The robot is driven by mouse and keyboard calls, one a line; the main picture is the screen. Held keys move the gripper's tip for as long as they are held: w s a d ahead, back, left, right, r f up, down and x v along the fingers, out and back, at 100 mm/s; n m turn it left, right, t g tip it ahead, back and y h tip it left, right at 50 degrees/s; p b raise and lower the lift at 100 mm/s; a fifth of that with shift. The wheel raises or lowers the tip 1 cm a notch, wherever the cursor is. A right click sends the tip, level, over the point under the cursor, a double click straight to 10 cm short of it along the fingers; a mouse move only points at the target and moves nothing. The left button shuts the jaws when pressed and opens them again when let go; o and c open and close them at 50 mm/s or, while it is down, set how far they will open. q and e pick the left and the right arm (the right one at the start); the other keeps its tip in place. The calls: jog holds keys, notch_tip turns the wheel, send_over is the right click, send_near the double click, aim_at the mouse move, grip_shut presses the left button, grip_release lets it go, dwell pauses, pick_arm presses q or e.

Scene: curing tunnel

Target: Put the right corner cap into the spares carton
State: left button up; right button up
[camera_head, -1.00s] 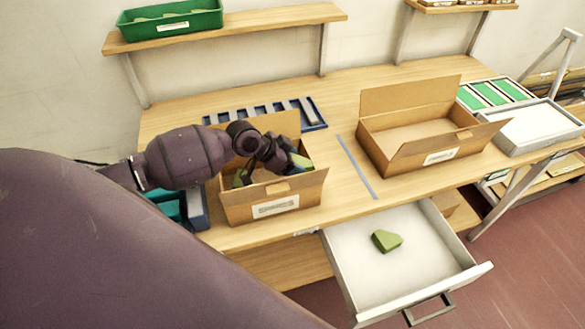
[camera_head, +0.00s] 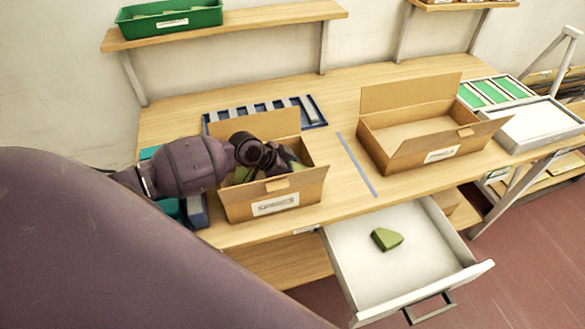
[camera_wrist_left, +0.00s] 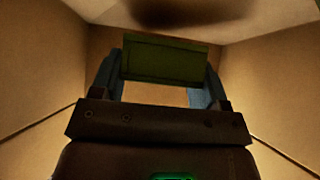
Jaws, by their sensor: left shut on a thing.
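The spares carton (camera_head: 273,203) is an open brown box with a white label, at the left-middle of the bench. My left gripper (camera_wrist_left: 163,80) is down inside it, shut on a green corner cap (camera_wrist_left: 165,60). The wrist view shows the cap between the two blue fingers, with cardboard walls around. In the head view my arm hides most of the held cap. Another olive-green piece (camera_head: 240,175) shows in the carton, left of the gripper. A green corner cap (camera_head: 387,239) lies in the open white drawer (camera_head: 420,262). My right gripper is not in view.
A second open carton (camera_head: 408,143) stands to the right, past a grey strip (camera_head: 356,165), and looks empty. A blue rack with grey bars (camera_head: 309,112) lies behind the spares carton. A green bin (camera_head: 168,18) is on the shelf. Teal bins stand left of the carton.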

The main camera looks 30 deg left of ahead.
pick_arm(q)
jog(key=shift+f, duration=0.1)
jog(key=o, duration=0.9)
jog(key=shift+r+p, duration=0.45)
jog(key=shift+r, duration=0.1)
jog(key=b+v, duration=0.1)
jog(key=v, duration=1.1)
jog(key=shift+s, duration=0.1)
